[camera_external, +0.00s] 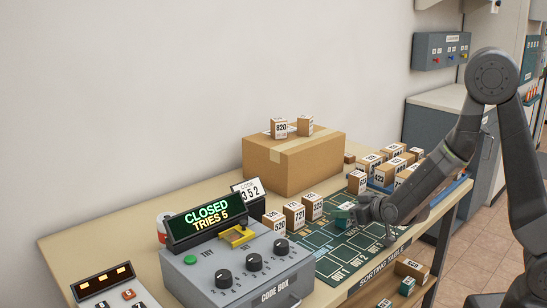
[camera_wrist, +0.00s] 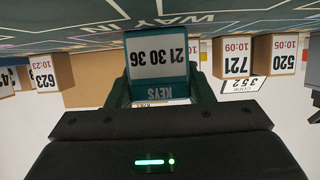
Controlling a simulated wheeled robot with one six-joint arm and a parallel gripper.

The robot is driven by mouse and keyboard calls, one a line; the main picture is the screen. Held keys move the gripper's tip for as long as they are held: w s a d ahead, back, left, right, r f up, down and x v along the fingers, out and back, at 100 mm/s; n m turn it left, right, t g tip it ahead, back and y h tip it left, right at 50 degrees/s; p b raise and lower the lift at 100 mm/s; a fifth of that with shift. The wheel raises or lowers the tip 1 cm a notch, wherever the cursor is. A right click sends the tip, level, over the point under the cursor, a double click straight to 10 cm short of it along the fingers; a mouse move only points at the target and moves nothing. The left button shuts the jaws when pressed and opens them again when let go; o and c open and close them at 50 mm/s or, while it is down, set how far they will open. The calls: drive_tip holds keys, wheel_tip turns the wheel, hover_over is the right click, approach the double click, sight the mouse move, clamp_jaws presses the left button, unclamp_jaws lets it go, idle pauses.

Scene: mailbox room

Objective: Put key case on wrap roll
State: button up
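The key case is a small teal box with a white label reading "KEYS" and "21 30 36". In the wrist view the key case (camera_wrist: 158,95) sits upside down in the picture, between my gripper's fingers (camera_wrist: 160,90), which lie close against both its sides. In the external view the key case (camera_external: 344,207) shows at the tips of my gripper (camera_external: 356,208), over the green mat. My gripper looks shut on it. I cannot tell whether it touches the mat. I cannot make out a wrap roll for sure; a red-and-white round thing (camera_external: 163,226) is partly hidden behind the code box.
The grey code box (camera_external: 240,278) with its "CLOSED TRIES 5" display (camera_external: 206,221) stands front left. Numbered cartons (camera_external: 294,214) line the mat's back edge. A large carton (camera_external: 293,163) bears small boxes. More cartons (camera_external: 384,174) crowd the right. Open mat (camera_external: 330,248) lies in front.

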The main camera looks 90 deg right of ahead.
drive_tip(key=c, duration=0.3)
drive_tip(key=shift+c, duration=0.2)
